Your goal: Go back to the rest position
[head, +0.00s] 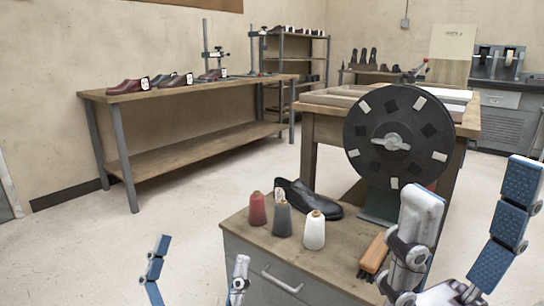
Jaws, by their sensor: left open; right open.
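My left gripper (202,250) is low at the bottom left, its two fingers spread wide with nothing between them. It is over the floor, in front of and left of the small cabinet. My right gripper (473,180) is at the lower right, nearer the camera, with its fingers spread wide and empty. Its left finger covers part of the cabinet's right side and the base of the machine with the black wheel. I cannot tell whether it touches anything. Both arms are mostly out of the picture below.
The small cabinet (240,232) carries a red spool (257,209), a grey spool (282,219), a white spool (314,231), a black shoe (308,198) and a brush (374,253). The black wheel (381,155) stands behind. A long workbench (190,92) holds shoes. Floor at left is clear.

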